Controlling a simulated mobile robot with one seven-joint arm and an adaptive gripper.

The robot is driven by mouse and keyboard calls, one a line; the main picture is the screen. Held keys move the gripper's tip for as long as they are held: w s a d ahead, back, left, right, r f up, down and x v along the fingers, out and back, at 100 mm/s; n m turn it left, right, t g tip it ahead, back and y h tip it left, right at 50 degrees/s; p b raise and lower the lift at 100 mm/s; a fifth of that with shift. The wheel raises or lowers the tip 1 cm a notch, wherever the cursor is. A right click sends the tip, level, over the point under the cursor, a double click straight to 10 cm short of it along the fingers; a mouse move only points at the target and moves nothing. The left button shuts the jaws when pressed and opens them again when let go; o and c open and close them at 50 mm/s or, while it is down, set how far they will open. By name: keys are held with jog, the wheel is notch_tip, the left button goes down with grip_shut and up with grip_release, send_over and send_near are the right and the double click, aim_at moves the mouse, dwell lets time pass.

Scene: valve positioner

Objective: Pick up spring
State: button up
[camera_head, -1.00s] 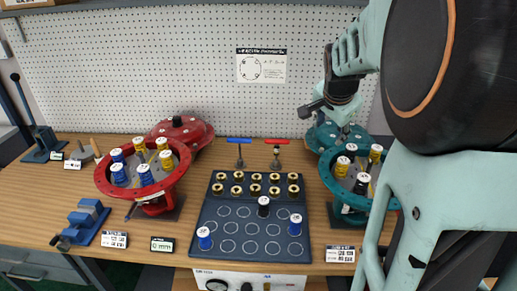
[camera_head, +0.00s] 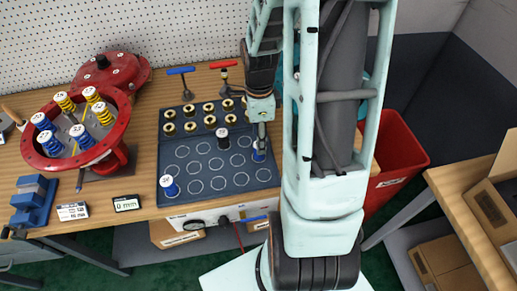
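Three springs stand on the dark mat (camera_head: 200,172) with printed circles: a blue spring (camera_head: 169,186) at the front left, a black spring (camera_head: 222,140) in the middle, and a blue spring (camera_head: 258,152) at the right. My gripper (camera_head: 263,137) points down directly over the right blue spring, its fingertips at or just above the white top. The view does not show whether the fingers touch it or how far apart they are. Several blue and yellow springs stand in the red round housing (camera_head: 122,146) at the left.
Several brass-coloured rings (camera_head: 190,127) fill the back rows of the mat. Blue-handled (camera_head: 182,72) and red-handled (camera_head: 223,65) tools stand behind it. A red bin (camera_head: 400,150) is on the right. A blue vise (camera_head: 33,200) is at the left.

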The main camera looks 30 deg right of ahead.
jog(key=shift+f, duration=2.95)
jog(key=shift+c, duration=0.5)
grip_shut()
jog(key=shift+r+p, duration=0.15)
jog(key=shift+p, duration=0.15)
